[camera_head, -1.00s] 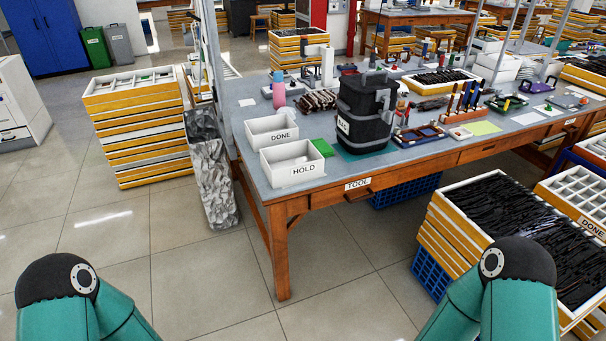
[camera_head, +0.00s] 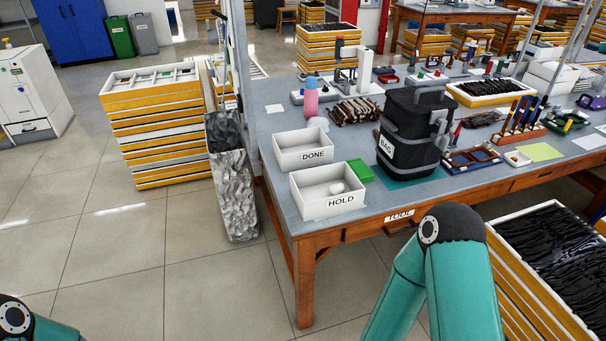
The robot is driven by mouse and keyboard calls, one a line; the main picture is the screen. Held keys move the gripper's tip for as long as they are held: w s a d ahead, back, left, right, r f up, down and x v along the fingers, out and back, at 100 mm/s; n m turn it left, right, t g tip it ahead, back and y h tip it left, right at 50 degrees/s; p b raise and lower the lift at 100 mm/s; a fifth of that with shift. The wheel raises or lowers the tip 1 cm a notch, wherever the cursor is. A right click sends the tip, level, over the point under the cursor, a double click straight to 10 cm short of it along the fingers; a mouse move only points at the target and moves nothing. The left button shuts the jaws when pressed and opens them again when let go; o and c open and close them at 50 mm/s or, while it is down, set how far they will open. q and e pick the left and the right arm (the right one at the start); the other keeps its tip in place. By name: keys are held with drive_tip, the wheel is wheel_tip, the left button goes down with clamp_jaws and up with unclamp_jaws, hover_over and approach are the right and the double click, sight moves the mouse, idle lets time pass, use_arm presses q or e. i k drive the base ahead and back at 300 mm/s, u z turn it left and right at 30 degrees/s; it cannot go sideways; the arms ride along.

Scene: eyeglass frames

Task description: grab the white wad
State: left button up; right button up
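A small rounded white lump (camera_head: 337,187), which looks like the white wad, lies inside the white tray marked HOLD (camera_head: 343,203), toward its right side. The HOLD tray stands at the near left corner of the workbench (camera_head: 283,212). Another pale lump (camera_head: 318,123) sits on the bench just behind the tray marked DONE (camera_head: 314,157); I cannot tell what it is. Only the teal and black upper parts of my two arms show, at the bottom left and bottom right. Neither gripper is in view.
A green pad (camera_head: 359,171) and a black bag (camera_head: 412,130) stand right of the trays. A crumpled grey bin (camera_head: 233,195) is beside the bench's left end. Stacked drawers (camera_head: 545,270) stand at the right. The floor (camera_head: 150,265) in front is clear.

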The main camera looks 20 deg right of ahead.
sight(336, 188)
drive_tip(key=z, duration=0.05)
drive_tip(key=i, duration=0.95)
drive_tip(key=z, duration=0.55)
